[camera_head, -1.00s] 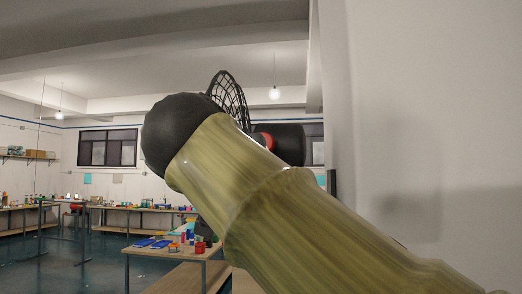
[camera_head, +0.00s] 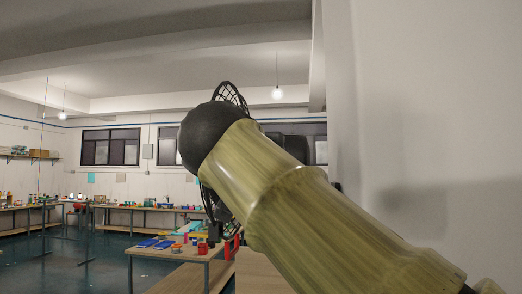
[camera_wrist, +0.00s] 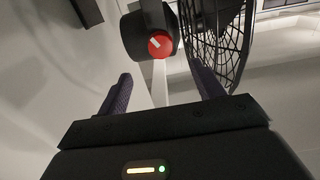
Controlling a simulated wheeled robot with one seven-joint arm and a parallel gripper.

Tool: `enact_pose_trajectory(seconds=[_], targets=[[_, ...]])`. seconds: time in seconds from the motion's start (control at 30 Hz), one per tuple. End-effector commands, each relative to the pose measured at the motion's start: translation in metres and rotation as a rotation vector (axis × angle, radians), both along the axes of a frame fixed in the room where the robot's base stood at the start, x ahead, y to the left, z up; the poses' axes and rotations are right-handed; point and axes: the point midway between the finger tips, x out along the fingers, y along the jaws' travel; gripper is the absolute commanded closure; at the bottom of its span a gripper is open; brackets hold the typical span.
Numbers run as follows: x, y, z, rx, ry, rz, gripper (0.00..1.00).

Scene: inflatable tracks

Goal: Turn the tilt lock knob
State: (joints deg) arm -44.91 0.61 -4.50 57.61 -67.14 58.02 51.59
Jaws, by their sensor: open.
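A black fan shows in the wrist view, with its wire cage (camera_wrist: 228,45) at the upper right and its dark motor housing (camera_wrist: 148,30) at top centre. The tilt lock knob (camera_wrist: 160,44) is a red disc with a white mark on the housing. My gripper (camera_wrist: 163,86) is open, one finger on each side of the picture below the knob. The knob lies beyond the fingertips, with nothing between them but the pale stand pole behind. In the head view my arm hides most of the fan; part of the cage (camera_head: 230,93) shows above it, and the knob is hidden.
A plain wall (camera_head: 430,120) rises close on the right. A wooden table (camera_head: 178,250) with small coloured items stands below and left of my arm. Long benches line the far wall. Open floor (camera_head: 60,260) lies at the left.

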Motion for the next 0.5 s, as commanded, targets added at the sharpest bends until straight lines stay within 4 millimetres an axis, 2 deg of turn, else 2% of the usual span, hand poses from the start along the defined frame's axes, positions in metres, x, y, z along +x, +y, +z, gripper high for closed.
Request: enact_pose_trajectory(seconds=[0.03, 0.5], targets=[[0.01, -0.002, 0.005, -0.003, 0.002, -0.004, 0.32], [0.086, -0.017, 0.005, -0.002, 0.002, -0.003, 0.32]])
